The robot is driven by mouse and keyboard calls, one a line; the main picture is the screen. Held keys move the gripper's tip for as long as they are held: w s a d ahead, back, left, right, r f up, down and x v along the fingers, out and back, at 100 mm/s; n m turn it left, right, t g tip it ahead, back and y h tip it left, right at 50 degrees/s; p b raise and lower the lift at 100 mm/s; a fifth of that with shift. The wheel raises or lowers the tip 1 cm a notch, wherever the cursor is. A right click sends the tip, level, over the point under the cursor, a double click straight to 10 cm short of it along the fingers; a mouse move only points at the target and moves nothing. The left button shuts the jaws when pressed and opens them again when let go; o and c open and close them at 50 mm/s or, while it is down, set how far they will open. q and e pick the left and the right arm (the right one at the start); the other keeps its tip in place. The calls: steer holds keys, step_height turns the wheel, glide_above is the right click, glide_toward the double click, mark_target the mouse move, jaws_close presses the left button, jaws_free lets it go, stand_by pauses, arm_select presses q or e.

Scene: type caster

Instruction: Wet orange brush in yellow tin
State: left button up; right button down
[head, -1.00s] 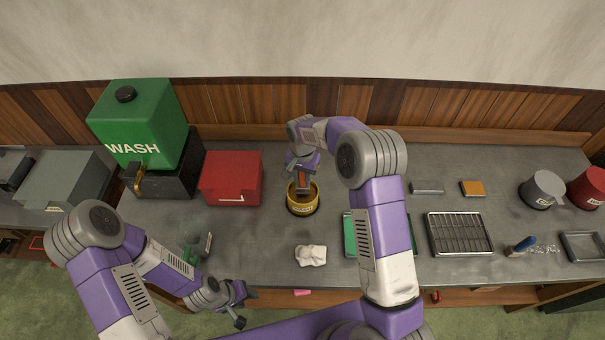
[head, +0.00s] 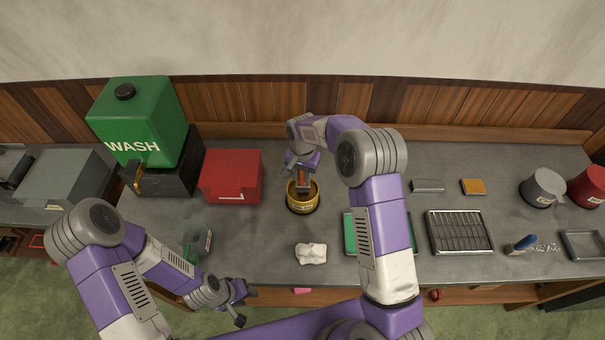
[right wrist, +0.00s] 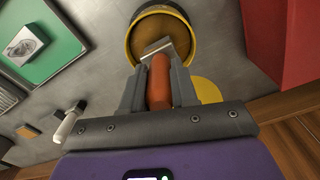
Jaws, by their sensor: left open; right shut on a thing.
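The yellow tin (head: 303,207) stands on the grey bench, its open mouth facing up. My right gripper (head: 303,182) is above it, shut on the orange brush (right wrist: 160,78). In the right wrist view the brush's orange handle is between the fingers (right wrist: 158,88). Its pale metal end reaches over the mouth of the yellow tin (right wrist: 160,15), which shows brown inside. I cannot tell how deep the bristles are, or whether they touch the contents. My left gripper (head: 246,307) is open and empty at the bench's front edge.
A red box (head: 231,176) stands left of the tin, with the green WASH tank (head: 140,125) beyond it. A white crumpled lump (head: 311,253) lies in front. A green tray (head: 349,235), rack (head: 459,232) and blue-handled brush (head: 523,244) are to the right.

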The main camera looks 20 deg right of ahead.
steer(key=shift+s+f+b, duration=0.1)
steer(key=shift+f+b, duration=0.25)
steer(key=shift+f, duration=0.1)
stand_by(1.3)
steer(key=shift+r+p, duration=2.1)
steer(key=shift+r, duration=1.5)
steer(key=shift+f, duration=0.1)
